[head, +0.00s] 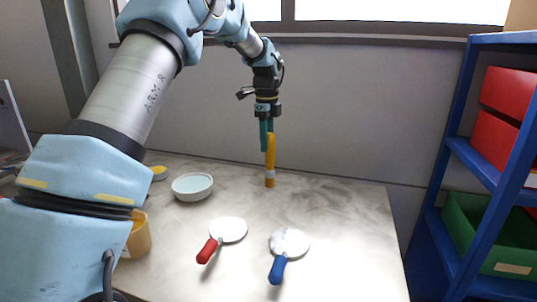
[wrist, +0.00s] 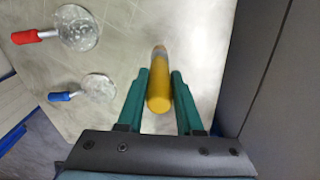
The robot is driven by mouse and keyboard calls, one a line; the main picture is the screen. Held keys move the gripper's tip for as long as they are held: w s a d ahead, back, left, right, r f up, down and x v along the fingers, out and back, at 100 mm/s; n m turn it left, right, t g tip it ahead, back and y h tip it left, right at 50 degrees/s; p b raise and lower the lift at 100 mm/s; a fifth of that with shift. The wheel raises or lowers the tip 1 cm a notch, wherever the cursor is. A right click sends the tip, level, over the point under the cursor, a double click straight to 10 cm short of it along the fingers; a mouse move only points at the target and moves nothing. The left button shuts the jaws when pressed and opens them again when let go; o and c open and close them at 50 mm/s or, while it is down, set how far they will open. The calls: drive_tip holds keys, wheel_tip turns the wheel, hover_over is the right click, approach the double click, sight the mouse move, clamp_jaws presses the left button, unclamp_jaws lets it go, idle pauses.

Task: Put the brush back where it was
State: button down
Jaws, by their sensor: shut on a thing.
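The brush (head: 270,160) has a yellow handle with a pale band near its lower end. It hangs upright with the handle up over the back part of the table. My gripper (head: 267,136) is shut on the upper handle. In the wrist view the brush (wrist: 158,92) sits between the green fingers of my gripper (wrist: 161,88), its handle end towards the camera. I cannot tell whether the lower tip touches the table. A yellow-orange pot (head: 141,236) stands at the left, partly hidden by my arm.
A white bowl (head: 192,187) and a small yellow-filled bowl (head: 158,172) stand at the back left of the table (head: 345,215). A red-handled disc (head: 229,229) and a blue-handled disc (head: 290,242) lie in front. A blue shelf (head: 455,225) with bins stands right; the table's right side is clear.

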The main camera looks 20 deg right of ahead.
sight(266, 170)
drive_tip(key=shift+f+p, duration=0.45)
drive_tip(key=shift+f, duration=1.45)
drive_tip(key=shift+a+f, duration=0.1)
drive_tip(key=shift+f, duration=0.05)
drive_tip(key=c, duration=0.6)
unclamp_jaws()
drive_tip(key=shift+o, duration=0.2)
wheel_tip(266, 170, up, 12)
drive_tip(key=shift+r+b, duration=0.2)
drive_tip(key=shift+b, duration=0.95)
drive_tip(key=s+a+f+n, duration=0.2)
drive_tip(key=a+f+n, duration=0.2)
drive_tip(key=a+n, duration=0.5)
drive_tip(key=s+a+f+n, duration=0.25)
drive_tip(key=a+n, duration=0.25)
drive_tip(key=a, duration=0.8)
drive_tip(key=s+a+f+n, duration=0.4)
drive_tip(key=s+a+n, duration=0.2)
drive_tip(key=s+a, duration=0.1)
drive_tip(key=s+a+f+n+t, duration=0.1)
drive_tip(key=s+a+f+n, duration=0.2)
drive_tip(key=s+a+n, duration=0.3)
drive_tip(key=shift+s+a+f+n+t, duration=0.35)
drive_tip(key=shift+s+a, duration=0.4)
drive_tip(key=shift+a, duration=0.3)
